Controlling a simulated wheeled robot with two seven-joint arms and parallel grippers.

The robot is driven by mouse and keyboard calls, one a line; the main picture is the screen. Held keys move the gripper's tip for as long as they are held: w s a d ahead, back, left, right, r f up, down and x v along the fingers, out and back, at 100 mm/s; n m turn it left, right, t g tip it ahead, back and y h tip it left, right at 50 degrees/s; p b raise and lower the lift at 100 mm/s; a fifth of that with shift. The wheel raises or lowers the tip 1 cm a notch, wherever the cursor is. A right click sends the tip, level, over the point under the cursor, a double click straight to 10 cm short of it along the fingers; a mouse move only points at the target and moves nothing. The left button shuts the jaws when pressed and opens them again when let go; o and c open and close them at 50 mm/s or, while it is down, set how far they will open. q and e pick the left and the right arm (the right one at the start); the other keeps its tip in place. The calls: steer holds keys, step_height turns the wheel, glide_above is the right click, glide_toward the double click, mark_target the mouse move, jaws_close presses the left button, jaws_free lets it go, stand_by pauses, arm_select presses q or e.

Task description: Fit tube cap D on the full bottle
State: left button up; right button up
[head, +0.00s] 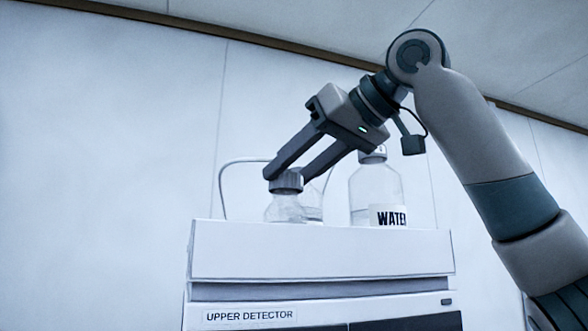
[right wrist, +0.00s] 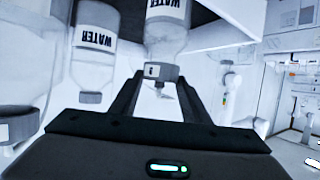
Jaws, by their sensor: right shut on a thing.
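My right gripper (head: 287,174) reaches down from the upper right, shut on a grey cap (head: 287,183). The cap is at the mouth of a clear bottle (head: 284,209) on top of the upper detector; I cannot tell whether it is fully seated. In the right wrist view, which is upside down, the fingers (right wrist: 159,78) flank the grey cap (right wrist: 162,71), which bears a small white tag with an unclear letter. A bottle with a WATER label (right wrist: 166,35) is in line with it. My left gripper is not in view.
The upper detector (head: 320,250) has a raised tray rim hiding the bottle bases. A larger WATER bottle (head: 376,190) stands to the right, close under my gripper. Another clear bottle (head: 313,205) is partly hidden behind. A thin tube (head: 222,185) arcs at the left.

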steer(key=shift+f, duration=0.4)
steer(key=o, duration=1.2)
steer(key=shift+c, duration=0.2)
steer(key=shift+o, duration=0.6)
steer(key=shift+o, duration=1.4)
steer(key=shift+r, duration=0.1)
steer(key=shift+r+p, duration=1)
steer(key=shift+r, duration=2.4)
